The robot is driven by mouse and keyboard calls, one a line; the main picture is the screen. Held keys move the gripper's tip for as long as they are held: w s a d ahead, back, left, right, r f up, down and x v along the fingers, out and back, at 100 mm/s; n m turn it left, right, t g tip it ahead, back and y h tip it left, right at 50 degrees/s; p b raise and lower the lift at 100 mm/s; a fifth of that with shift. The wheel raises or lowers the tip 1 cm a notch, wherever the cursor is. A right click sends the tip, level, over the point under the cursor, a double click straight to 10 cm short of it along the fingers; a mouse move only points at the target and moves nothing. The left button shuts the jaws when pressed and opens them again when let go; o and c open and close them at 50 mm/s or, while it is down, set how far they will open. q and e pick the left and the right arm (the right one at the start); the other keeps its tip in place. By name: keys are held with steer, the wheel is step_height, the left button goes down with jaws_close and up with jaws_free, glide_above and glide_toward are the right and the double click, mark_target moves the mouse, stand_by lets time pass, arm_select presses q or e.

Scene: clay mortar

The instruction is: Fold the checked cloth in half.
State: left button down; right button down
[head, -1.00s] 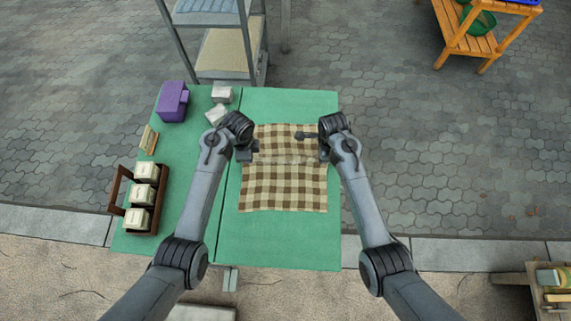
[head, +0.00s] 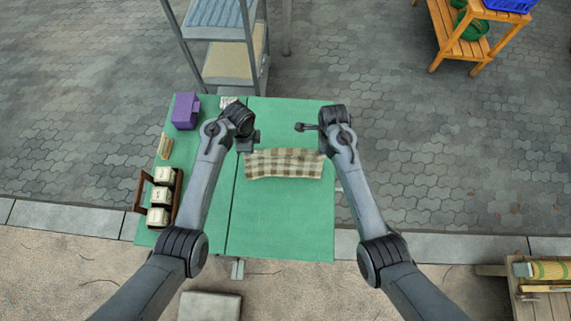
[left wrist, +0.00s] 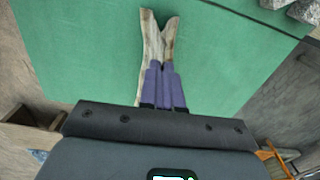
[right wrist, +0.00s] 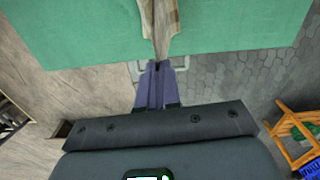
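The brown-and-cream checked cloth (head: 283,164) shows in the head view as a narrow wide band between my two grippers. In the left wrist view the cloth (left wrist: 153,40) is seen nearly edge-on, with two edges parting at its far end. My left gripper (left wrist: 161,66) has its purple fingers together on the cloth's left upper corner. My right gripper (right wrist: 158,66) has its fingers together on the right upper corner, and the cloth (right wrist: 161,25) runs away from them. The cloth seems to hang from both; whether its lower edge touches the table cannot be told.
The green table (head: 280,225) is bare in front of the cloth. On its left are a purple box (head: 186,110), a wooden carrier (head: 178,205) with pale blocks, and a small tan block (head: 164,147). A metal shelf (head: 228,84) stands behind.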

step_height(320, 180, up, 7)
steer(key=p, duration=0.5)
steer(key=shift+p, duration=0.3)
steer(key=shift+w+a+f, duration=0.1)
steer(key=shift+f, duration=0.05)
